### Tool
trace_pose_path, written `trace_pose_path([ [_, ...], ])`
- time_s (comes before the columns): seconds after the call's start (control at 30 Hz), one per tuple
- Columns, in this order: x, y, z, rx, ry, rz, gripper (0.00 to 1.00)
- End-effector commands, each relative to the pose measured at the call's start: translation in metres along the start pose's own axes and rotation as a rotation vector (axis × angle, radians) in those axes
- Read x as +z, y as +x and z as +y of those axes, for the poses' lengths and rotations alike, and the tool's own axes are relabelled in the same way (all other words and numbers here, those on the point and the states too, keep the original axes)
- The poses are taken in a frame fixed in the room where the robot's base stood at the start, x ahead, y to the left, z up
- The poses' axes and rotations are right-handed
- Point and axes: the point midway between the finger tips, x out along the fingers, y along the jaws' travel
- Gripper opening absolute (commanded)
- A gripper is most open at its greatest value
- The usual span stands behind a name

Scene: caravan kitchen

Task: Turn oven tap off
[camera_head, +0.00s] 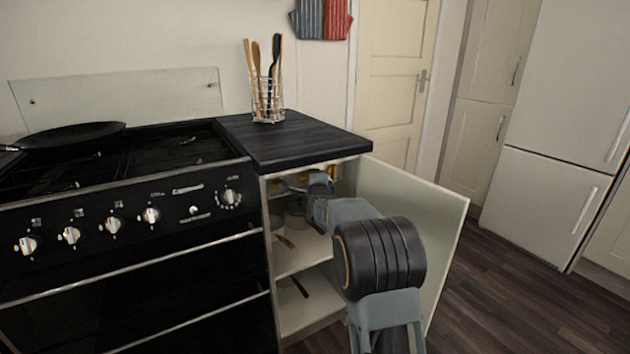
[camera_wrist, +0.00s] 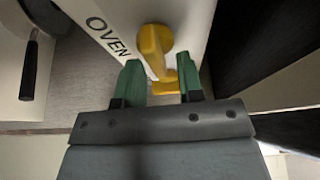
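The oven tap is a yellow handle (camera_wrist: 156,50) on a white panel marked "OVEN" (camera_wrist: 108,36), seen in the wrist view. In the head view, only a bit of yellow shows inside the open cupboard (camera_head: 333,172). My gripper (camera_wrist: 163,80) has its two green fingers apart, one on each side of the lower part of the yellow handle. I cannot tell whether either finger touches it. In the head view, my arm reaches into the cupboard under the black worktop and the fingers are hidden.
The cupboard door (camera_head: 425,215) stands open to the right of my arm. The black cooker (camera_head: 125,215) is on the left, with a pan (camera_head: 70,137) on top. A pan with a dark handle (camera_wrist: 30,70) is at left in the wrist view. Floor at right is clear.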

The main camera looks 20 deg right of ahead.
Motion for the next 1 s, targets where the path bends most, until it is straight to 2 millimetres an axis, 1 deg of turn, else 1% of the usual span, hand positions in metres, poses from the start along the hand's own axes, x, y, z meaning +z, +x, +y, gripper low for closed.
trace_pose_path([
  [0.27, -0.001, -0.001, 0.0, 0.0, -0.001, 0.001, 0.37],
  [0.37, -0.001, -0.006, -0.001, 0.0, -0.001, 0.001, 0.37],
  [0.43, -0.001, -0.014, -0.002, -0.001, -0.001, 0.001, 0.37],
  [0.57, 0.0, -0.036, -0.003, -0.001, -0.001, 0.0, 0.37],
  [0.8, 0.0, -0.085, -0.002, -0.001, -0.001, -0.001, 0.37],
  [1.0, 0.001, -0.117, -0.002, -0.001, -0.001, -0.001, 0.37],
])
